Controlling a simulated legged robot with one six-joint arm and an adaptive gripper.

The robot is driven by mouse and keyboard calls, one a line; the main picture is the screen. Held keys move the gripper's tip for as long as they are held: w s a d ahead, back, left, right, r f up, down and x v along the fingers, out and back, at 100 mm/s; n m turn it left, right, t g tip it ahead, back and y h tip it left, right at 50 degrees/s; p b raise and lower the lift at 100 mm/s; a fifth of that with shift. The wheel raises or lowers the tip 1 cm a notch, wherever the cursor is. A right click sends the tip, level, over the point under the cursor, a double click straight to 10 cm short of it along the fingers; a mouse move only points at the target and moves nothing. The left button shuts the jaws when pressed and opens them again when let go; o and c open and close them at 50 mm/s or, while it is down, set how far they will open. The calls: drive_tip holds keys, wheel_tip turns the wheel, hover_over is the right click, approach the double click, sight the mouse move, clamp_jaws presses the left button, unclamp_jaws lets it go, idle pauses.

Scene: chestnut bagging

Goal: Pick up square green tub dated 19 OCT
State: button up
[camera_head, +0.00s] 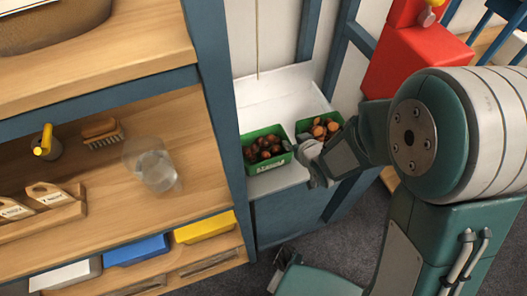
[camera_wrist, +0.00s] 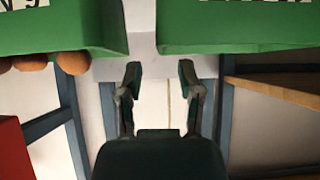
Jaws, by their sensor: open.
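Two green tubs of brown chestnuts stand side by side on a white ledge in the head view: a left tub (camera_head: 270,163) with a white label on its front, and a right tub (camera_head: 302,126). The label is too small to read there. In the wrist view, the tub on the left (camera_wrist: 100,30) and the tub on the right (camera_wrist: 235,30) show only partly, their labels cut off, so I cannot tell the dates. My gripper (camera_wrist: 160,72) is open and empty, pointing at the gap between them. In the head view it (camera_head: 312,165) is close to the front of the right tub and partly hides it.
A blue-framed wooden shelf (camera_head: 215,100) stands left of the ledge (camera_head: 275,95), holding a glass (camera_head: 156,170), a brush (camera_head: 102,131) and coloured bins. A red object (camera_head: 415,60) stands at the right. Below the ledge is a blue-grey panel (camera_head: 285,218).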

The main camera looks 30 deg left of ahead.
sight(287, 137)
drive_tip(key=shift+x, duration=2.7)
drive_tip(key=shift+r, duration=0.1)
drive_tip(key=shift+c, duration=0.3)
clamp_jaws()
